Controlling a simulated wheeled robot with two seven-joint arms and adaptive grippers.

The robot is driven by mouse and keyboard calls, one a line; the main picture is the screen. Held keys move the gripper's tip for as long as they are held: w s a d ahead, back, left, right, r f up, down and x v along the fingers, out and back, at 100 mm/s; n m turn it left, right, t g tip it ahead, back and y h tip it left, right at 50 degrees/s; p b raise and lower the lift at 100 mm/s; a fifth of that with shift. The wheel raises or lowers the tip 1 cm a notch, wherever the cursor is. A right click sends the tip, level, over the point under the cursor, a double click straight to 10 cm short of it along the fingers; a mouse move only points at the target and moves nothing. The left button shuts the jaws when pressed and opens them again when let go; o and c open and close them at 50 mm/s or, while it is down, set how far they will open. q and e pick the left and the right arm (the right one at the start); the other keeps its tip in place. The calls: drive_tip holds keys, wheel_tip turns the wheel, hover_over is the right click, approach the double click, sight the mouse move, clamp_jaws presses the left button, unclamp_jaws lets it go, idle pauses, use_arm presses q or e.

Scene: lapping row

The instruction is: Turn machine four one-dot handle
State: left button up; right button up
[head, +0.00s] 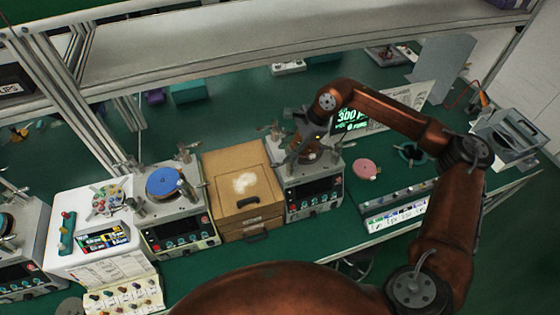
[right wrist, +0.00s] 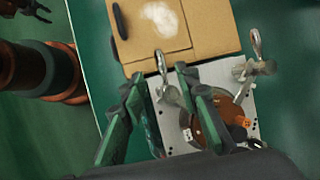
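My right gripper (head: 303,148) is over the top of the lapping machine (head: 315,193) just right of the cardboard box. In the right wrist view its two green fingers (right wrist: 160,76) are apart. A metal handle (right wrist: 168,94) with a round loop end shows between the fingertips; I cannot tell whether they touch it. A second looped handle (right wrist: 256,46) stands to its right on the machine's pale plate (right wrist: 216,75). A brown round part lies partly behind the right finger. No dot marks or machine numbers are readable. A dark claw, apparently my left gripper (right wrist: 34,9), shows at the top left, cut off.
The cardboard box (head: 240,180) stands close against the machine's left. Further left is a machine with a blue disc (head: 165,182). A pink disc (head: 366,169) lies on the green bench to the right.

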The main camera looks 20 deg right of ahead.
sight(277, 164)
drive_tip(key=x, duration=0.2)
drive_tip(key=p+x, duration=0.1)
drive_tip(key=x, duration=0.1)
drive_tip(key=p+x, duration=0.1)
drive_tip(key=x, duration=0.1)
drive_tip(key=shift+w+d+f, duration=0.1)
drive_tip(key=shift+d+f, duration=0.1)
drive_tip(key=shift+f, duration=0.05)
drive_tip(key=shift+a+f, duration=0.25)
drive_tip(key=shift+f, duration=0.3)
drive_tip(key=shift+c, duration=0.6)
clamp_jaws()
